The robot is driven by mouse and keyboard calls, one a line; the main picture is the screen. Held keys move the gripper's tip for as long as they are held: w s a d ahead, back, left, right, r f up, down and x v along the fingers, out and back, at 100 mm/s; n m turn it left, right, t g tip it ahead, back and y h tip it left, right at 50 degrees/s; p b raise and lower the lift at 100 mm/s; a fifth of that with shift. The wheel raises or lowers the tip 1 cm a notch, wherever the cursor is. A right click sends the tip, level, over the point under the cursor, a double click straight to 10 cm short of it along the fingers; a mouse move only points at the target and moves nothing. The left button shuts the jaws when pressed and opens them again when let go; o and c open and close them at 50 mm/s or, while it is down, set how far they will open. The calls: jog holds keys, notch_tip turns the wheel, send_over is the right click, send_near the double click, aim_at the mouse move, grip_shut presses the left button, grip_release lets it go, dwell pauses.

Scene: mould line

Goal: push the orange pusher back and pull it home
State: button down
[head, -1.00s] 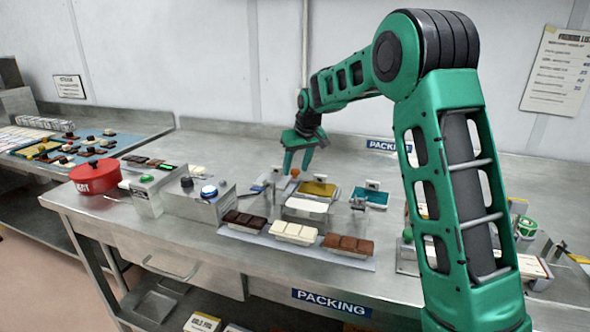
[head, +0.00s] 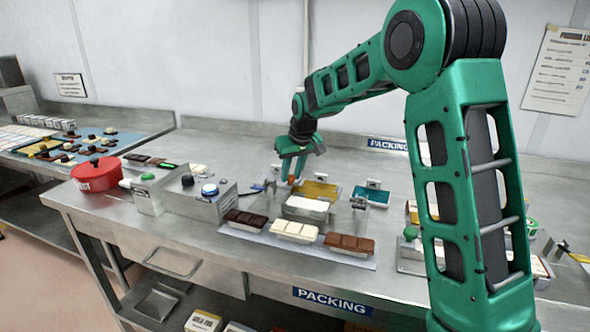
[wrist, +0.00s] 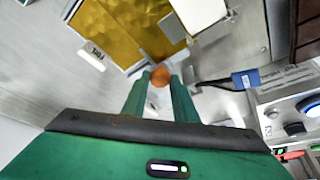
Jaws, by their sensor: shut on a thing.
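The orange pusher shows as a round orange knob (wrist: 160,76) between my two green fingertips in the wrist view. My gripper (wrist: 159,88) is shut on it. In the head view my gripper (head: 291,178) points down at the back of the small station, and the knob is mostly covered by the fingers. A gold-yellow plate (head: 319,190) lies just right of the fingers; it also shows in the wrist view (wrist: 112,30). A white block (head: 307,204) sits in front of it. The lower part of the pusher is hidden.
Three chocolate slabs lie on a pale strip (head: 230,230) in front. A teal plate (head: 372,195) is to the right. A metal box with a blue button (head: 209,190) and a red pot (head: 97,174) stand to the left. The bench behind is mostly clear.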

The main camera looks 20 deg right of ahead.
jog(key=shift+s+a, duration=0.9)
jog(key=shift+s, duration=0.3)
jog(key=shift+s+a, duration=0.15)
jog(key=shift+s, duration=0.05)
jog(key=c, duration=1.4)
grip_release()
jog(key=shift+s, duration=0.1)
jog(key=shift+c, duration=0.2)
jog(key=shift+r, duration=0.25)
jog(key=v, duration=1)
